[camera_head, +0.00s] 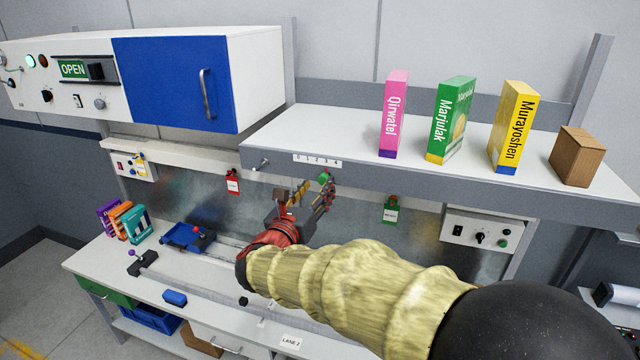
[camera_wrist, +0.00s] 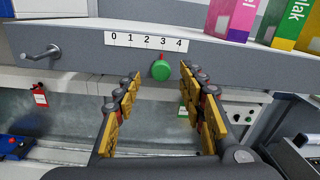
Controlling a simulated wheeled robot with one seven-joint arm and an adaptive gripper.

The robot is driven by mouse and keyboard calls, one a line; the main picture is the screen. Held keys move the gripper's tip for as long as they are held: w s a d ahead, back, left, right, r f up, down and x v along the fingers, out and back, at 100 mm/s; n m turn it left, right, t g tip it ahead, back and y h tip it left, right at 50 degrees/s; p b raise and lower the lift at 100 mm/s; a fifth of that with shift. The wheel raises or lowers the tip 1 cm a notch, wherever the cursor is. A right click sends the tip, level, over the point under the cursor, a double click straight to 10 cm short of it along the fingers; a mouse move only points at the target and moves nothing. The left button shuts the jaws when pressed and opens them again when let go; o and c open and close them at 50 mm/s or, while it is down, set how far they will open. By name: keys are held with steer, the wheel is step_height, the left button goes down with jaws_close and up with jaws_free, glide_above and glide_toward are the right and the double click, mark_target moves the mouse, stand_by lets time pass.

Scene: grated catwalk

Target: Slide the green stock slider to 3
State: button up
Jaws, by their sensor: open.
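The green slider knob (camera_wrist: 160,70) sits under the shelf's front edge, below a white scale strip (camera_wrist: 146,42) numbered 0 to 4. Its small red pointer shows just under the 3. In the head view the knob (camera_head: 325,178) is partly hidden by my fingers, and the scale (camera_head: 317,161) is above it. My gripper (camera_wrist: 160,76) is open, its yellow-padded fingers spread to either side of the knob in the wrist view. Gaps show on both sides, and I see no contact. My gripper also shows in the head view (camera_head: 312,192).
The shelf (camera_head: 350,130) above holds a pink box (camera_head: 394,115), a green box (camera_head: 452,120), a yellow box (camera_head: 513,125) and a brown carton (camera_head: 577,156). A grey peg (camera_wrist: 41,53) juts out left of the scale. Red (camera_head: 232,182) and green (camera_head: 390,211) tags hang behind.

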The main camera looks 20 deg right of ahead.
steer(key=v, duration=0.8)
steer(key=shift+s, duration=0.2)
steer(key=shift+a, duration=0.1)
steer(key=s+d+f+m+g+y+b, duration=0.1)
steer(key=s+f+m+g+y+b, duration=0.3)
steer(key=s+f+m+b, duration=0.8)
steer(key=s+d+f+m+g+y+b, duration=0.2)
steer(key=s+f+m+g+y+b, duration=0.2)
steer(key=f, duration=1.9)
steer(key=shift+s+d+f+m+g+y+b, duration=0.35)
steer(key=shift+s+m+y+b, duration=1.15)
steer(key=shift+s+m+b, duration=3.95)
